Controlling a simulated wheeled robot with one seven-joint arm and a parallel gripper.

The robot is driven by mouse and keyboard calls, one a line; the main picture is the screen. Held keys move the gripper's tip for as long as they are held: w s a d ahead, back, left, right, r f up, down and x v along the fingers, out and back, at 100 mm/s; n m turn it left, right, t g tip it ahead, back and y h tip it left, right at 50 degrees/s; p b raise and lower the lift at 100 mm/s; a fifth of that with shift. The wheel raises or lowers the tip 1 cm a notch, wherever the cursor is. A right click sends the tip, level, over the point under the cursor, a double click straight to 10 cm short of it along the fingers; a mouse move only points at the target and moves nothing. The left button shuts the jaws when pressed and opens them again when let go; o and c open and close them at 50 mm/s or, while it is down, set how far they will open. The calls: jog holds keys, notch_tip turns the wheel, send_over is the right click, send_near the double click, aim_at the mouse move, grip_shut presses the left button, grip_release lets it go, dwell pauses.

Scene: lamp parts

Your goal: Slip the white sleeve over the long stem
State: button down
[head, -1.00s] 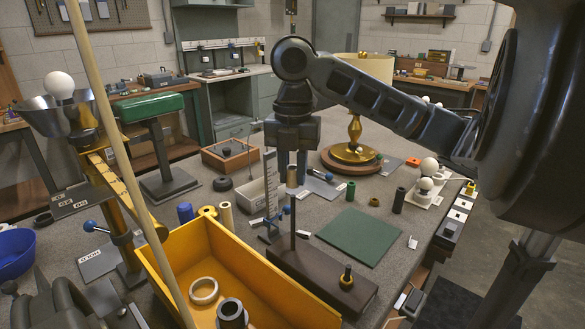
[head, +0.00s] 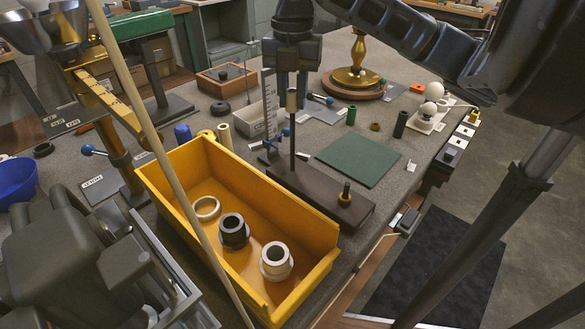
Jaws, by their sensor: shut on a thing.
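The long stem (head: 293,134) is a thin dark rod standing upright on a dark block base (head: 325,203) in the middle of the bench. My gripper (head: 292,94) points straight down above the stem, its fingers shut on a short pale sleeve (head: 291,99) that looks tan in this light. The sleeve is in line with the stem, and its lower end meets the stem's upper end in the picture. I cannot tell whether it is around the stem or just above it. The fingers hide part of the sleeve.
A yellow bin (head: 178,219) with a pale ring (head: 206,208), a black collar (head: 233,230) and a white collar (head: 277,259) stands in front. A short peg (head: 345,194) shares the base. A green mat (head: 358,155) lies right.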

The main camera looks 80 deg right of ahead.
aim_at(293, 112)
jog(key=shift+f+b, duration=1.7)
jog(key=shift+f, duration=0.35)
jog(key=shift+f, duration=0.1)
jog(key=shift+f+b, duration=1.7)
jog(key=shift+f, duration=0.2)
jog(key=shift+f, duration=0.1)
jog(key=shift+f+b, duration=0.85)
jog(key=shift+f, duration=0.05)
jog(key=c, duration=0.8)
grip_release()
jog(key=shift+r, duration=0.1)
jog(key=shift+c, duration=0.2)
jog(key=shift+r+p, duration=0.7)
jog(key=shift+r, duration=3.2)
